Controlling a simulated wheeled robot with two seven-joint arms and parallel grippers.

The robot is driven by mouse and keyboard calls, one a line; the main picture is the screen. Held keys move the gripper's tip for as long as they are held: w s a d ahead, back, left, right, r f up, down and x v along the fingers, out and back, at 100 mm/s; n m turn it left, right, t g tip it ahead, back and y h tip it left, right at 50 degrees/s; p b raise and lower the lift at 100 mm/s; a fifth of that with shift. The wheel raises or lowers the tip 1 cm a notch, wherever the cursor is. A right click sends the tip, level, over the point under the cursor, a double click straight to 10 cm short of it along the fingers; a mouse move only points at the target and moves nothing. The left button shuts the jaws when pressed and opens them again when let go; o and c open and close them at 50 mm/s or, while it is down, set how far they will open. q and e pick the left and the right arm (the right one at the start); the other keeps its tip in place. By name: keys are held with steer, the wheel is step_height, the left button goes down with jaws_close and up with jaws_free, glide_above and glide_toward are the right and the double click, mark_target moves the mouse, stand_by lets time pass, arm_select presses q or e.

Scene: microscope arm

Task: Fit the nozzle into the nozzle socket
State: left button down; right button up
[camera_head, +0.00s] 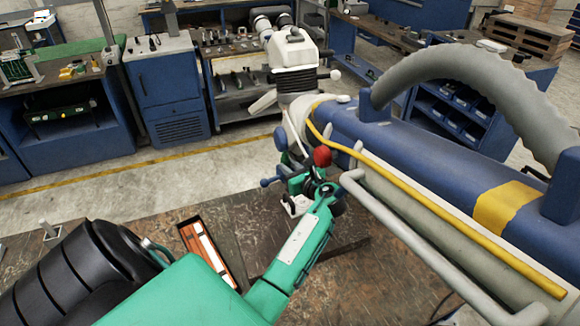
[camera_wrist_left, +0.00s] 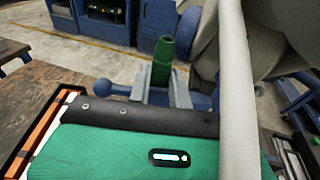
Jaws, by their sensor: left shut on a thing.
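The nozzle (camera_wrist_left: 163,62) is a dark green tapered piece. It stands upright between the fingers of my left gripper (camera_wrist_left: 168,92), which is shut on it. In the head view my left gripper (camera_head: 302,186) is beside the joint end of the large blue and grey microscope arm (camera_head: 420,160). The nozzle is too small and too covered there to tell apart. I cannot make out the nozzle socket clearly in either view. A contact between the nozzle and the arm does not show. My right gripper is not in view.
A red knob (camera_head: 322,156) and a blue ball knob (camera_head: 280,138) are close around the gripper. A long grey rail (camera_head: 420,245) runs along the arm's near side. An orange-edged tray (camera_head: 208,250) lies on the brown table (camera_head: 165,215). Workbenches stand behind.

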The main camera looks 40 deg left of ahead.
arm_select(q)
steer(key=shift+f, duration=0.2)
steer(key=c, duration=1.2)
jaws_free()
steer(key=b+v, duration=0.5)
steer(key=v, duration=0.8)
steer(key=shift+d+b, duration=0.3)
steer(key=shift+d, duration=0.1)
steer(key=shift+s, duration=0.15)
